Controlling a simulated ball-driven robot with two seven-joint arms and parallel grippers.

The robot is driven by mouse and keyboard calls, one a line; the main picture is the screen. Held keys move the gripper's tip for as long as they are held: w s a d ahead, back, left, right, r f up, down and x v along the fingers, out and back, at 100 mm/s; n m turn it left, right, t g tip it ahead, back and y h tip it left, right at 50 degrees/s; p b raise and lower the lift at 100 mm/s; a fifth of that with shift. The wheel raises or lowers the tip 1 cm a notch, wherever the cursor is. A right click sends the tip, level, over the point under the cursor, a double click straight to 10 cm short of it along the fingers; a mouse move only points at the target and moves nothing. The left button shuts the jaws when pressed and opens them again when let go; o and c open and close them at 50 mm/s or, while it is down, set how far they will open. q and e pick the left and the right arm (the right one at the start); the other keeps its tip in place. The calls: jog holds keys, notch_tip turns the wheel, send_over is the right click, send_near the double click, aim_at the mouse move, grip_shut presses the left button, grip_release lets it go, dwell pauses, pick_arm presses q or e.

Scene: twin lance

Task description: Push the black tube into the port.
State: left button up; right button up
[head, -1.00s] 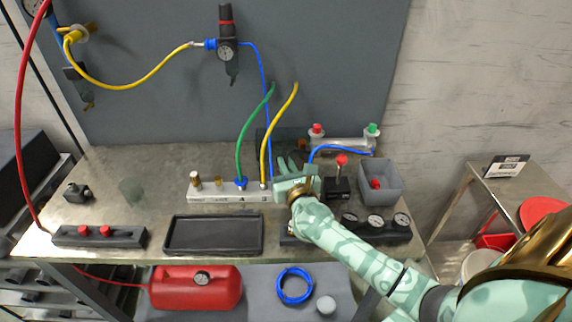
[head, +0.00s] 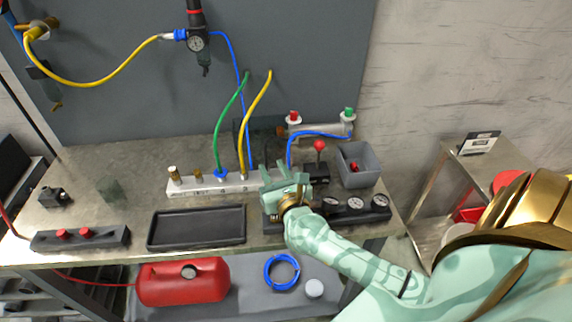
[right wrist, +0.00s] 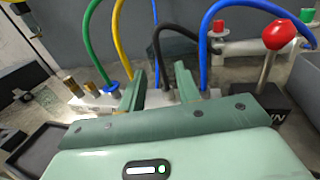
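The black tube (right wrist: 166,40) arches up in the right wrist view, and one leg comes down between my right fingers. In the head view I cannot make the tube out clearly. The white port block (head: 205,184) has brass fittings at its left and green, yellow and blue tubes standing in it. Its right end is hidden by my right gripper (head: 274,176). In the right wrist view this gripper (right wrist: 160,88) has its fingers apart on either side of the black tube, with visible gaps. My left gripper is not in view.
A red-knobbed lever (head: 319,147) and a grey bin (head: 360,166) stand just right of my gripper. A gauge block (head: 352,206) lies beside the wrist. A black tray (head: 197,227) lies at the front. Blue tubing (head: 318,135) arches behind.

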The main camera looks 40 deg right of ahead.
jog(key=v, duration=0.9)
jog(key=shift+s+a, duration=0.15)
jog(key=shift+s, duration=0.2)
